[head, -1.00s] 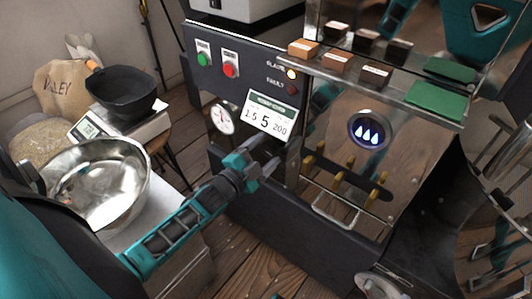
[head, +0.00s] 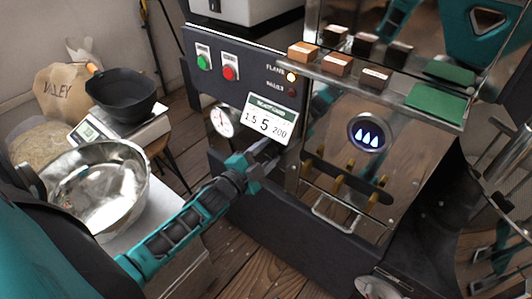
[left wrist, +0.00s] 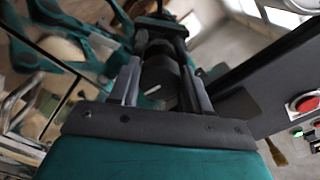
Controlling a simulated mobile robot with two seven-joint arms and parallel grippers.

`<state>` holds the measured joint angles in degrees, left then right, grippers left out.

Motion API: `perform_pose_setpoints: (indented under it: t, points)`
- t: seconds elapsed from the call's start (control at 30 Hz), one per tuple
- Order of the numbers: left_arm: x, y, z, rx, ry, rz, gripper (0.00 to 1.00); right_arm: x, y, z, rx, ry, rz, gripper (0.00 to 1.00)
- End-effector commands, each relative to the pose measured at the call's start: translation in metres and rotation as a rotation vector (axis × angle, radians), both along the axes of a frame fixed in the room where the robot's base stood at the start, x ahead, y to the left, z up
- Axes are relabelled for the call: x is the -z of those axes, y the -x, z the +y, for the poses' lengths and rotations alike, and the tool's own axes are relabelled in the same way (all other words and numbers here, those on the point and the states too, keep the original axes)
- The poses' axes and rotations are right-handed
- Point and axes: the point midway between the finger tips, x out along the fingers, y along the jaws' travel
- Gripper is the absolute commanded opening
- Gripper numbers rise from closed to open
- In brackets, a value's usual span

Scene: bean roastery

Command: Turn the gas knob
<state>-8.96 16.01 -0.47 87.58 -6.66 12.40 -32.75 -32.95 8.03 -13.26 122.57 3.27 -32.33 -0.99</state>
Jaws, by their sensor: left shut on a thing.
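The gas knob (left wrist: 158,84) is a dark round knob with a short white mark, seen in the left wrist view between the two fingers of my left gripper (left wrist: 160,88). The fingers are shut on its sides. In the head view my left gripper (head: 268,156) is at the dark front panel (head: 222,92), below the white and green card (head: 266,122). The gripper and the card's lower edge hide the knob there. My right gripper is not in view.
A dial gauge (head: 223,120), a green button (head: 204,62) and a red button (head: 229,73) sit on the panel near the gripper. A steel bowl (head: 75,200) stands left of my arm. A row of brass handles (head: 340,186) is to the right.

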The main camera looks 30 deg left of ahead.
Motion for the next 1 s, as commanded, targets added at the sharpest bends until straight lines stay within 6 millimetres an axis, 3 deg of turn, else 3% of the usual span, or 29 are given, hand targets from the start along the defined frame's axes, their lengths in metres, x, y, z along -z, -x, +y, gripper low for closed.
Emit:
perform_pose_setpoints:
  t: [0.37, 1.0]
  points:
    - [-0.001, 0.000, 0.001, -0.002, 0.086, 0.009, 0.17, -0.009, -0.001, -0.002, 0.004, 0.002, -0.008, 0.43]
    - [0.000, 0.001, 0.001, -0.003, 0.612, 0.052, 0.17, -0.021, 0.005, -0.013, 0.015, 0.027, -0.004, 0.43]
